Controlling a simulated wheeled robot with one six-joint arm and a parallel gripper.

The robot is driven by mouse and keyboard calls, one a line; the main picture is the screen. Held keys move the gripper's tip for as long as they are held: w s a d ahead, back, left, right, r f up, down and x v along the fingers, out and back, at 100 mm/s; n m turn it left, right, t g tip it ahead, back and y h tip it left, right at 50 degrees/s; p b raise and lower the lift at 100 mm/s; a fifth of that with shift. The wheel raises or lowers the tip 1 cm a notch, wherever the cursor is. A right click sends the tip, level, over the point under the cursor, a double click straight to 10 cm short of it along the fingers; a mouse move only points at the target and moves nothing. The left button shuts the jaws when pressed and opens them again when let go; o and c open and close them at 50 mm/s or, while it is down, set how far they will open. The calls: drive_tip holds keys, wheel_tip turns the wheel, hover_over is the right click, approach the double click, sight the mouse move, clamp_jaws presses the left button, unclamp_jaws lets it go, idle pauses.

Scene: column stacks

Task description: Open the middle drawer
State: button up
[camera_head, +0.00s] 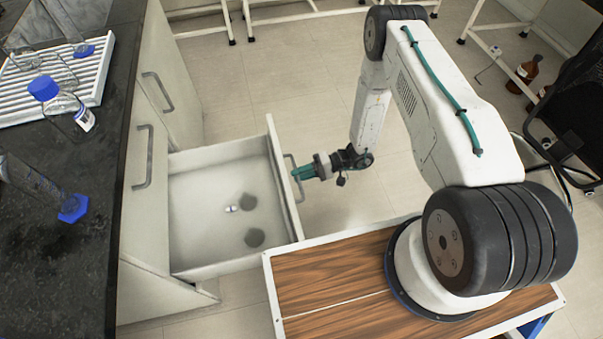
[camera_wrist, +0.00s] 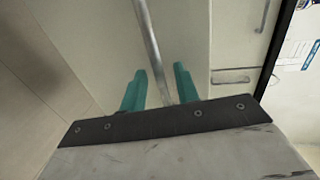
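A drawer (camera_head: 216,262) stands far out from the light cabinet (camera_head: 150,205). Its front panel (camera_head: 284,185) carries a metal bar handle (camera_head: 290,170). My gripper (camera_head: 302,173) is at this handle, outside the drawer front. In the wrist view, the handle bar (camera_wrist: 153,45) runs between the two teal fingers of my gripper (camera_wrist: 159,82). The fingers are apart, with gaps showing beside the bar. Whether either finger touches the bar cannot be told.
A dark counter (camera_head: 60,270) holds a white rack (camera_head: 98,78), a blue-capped bottle (camera_head: 72,112) and glassware. Other cabinet handles (camera_head: 158,90) are shut in line with the front. Brown bottles (camera_head: 524,74) and a black chair (camera_head: 572,110) stand at right. Floor (camera_head: 300,80) behind the drawer is clear.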

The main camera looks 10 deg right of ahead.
drive_tip(key=v, duration=0.7)
drive_tip(key=shift+d, duration=0.45)
